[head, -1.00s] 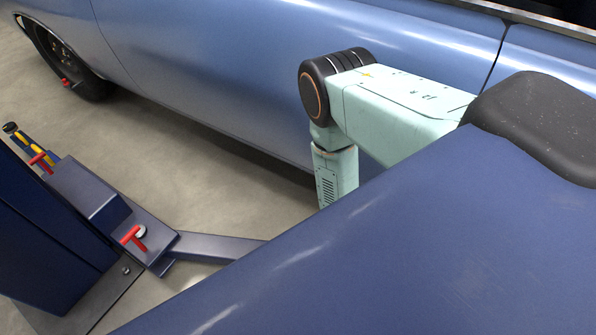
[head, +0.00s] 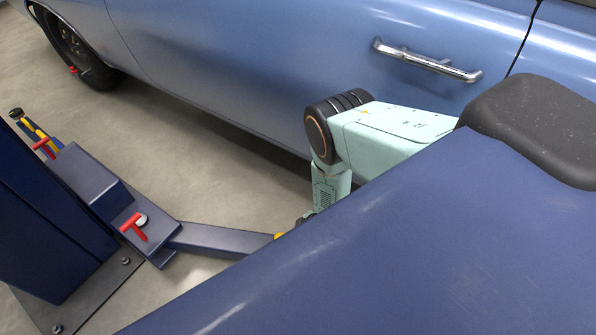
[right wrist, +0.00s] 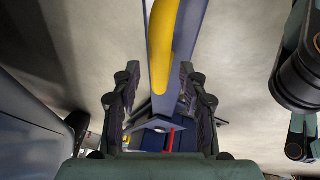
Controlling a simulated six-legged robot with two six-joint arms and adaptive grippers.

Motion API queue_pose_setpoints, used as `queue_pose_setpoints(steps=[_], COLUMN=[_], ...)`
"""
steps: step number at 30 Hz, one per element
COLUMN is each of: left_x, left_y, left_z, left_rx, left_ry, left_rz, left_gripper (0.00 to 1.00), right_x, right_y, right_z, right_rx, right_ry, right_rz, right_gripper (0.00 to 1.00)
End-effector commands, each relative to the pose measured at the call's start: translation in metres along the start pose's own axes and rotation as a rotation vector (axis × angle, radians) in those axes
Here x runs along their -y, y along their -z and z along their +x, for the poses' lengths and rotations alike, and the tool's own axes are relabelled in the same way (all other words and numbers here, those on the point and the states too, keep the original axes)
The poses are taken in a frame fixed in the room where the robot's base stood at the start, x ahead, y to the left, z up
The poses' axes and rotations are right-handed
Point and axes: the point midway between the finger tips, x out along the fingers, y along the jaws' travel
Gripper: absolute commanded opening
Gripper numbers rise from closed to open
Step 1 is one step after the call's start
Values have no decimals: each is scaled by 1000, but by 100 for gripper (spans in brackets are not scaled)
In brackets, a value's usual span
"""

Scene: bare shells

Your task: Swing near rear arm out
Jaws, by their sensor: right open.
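The near lift arm (head: 215,240) is a dark blue beam running right from the blue post's base. A red T-handle (head: 132,227) stands at its root, and its far part is hidden behind a blue surface in the foreground. A bit of yellow (head: 279,236) shows on it there. In the right wrist view, the lift arm (right wrist: 192,30) carries a yellow grip (right wrist: 161,50). My right gripper (right wrist: 160,102) is open, its fingers on either side of the beam and the lower end of the grip. I cannot tell whether they touch it.
A blue car (head: 260,65) with a chrome door handle (head: 428,62) stands behind my right arm. The lift post (head: 40,225) is at left. A second lift arm with yellow and black parts (head: 33,129) points away behind it. Bare floor (head: 185,165) lies between.

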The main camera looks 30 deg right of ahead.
Motion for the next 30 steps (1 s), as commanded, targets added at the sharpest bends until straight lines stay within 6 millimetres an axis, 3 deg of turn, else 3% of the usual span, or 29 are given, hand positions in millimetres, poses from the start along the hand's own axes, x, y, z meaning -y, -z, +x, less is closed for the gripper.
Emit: queue_pose_setpoints(steps=[11,26,30], left_x=[0,0,0], left_y=[0,0,0], left_z=[3,3,3], left_rx=[0,0,0], left_ry=[0,0,0], left_rz=[0,0,0], left_gripper=[42,42,42], right_x=[0,0,0], right_y=[2,1,1], right_z=[5,5,5], right_rx=[0,0,0], right_ry=[1,1,1], right_rz=[-2,-2,-2], right_gripper=[43,2,0])
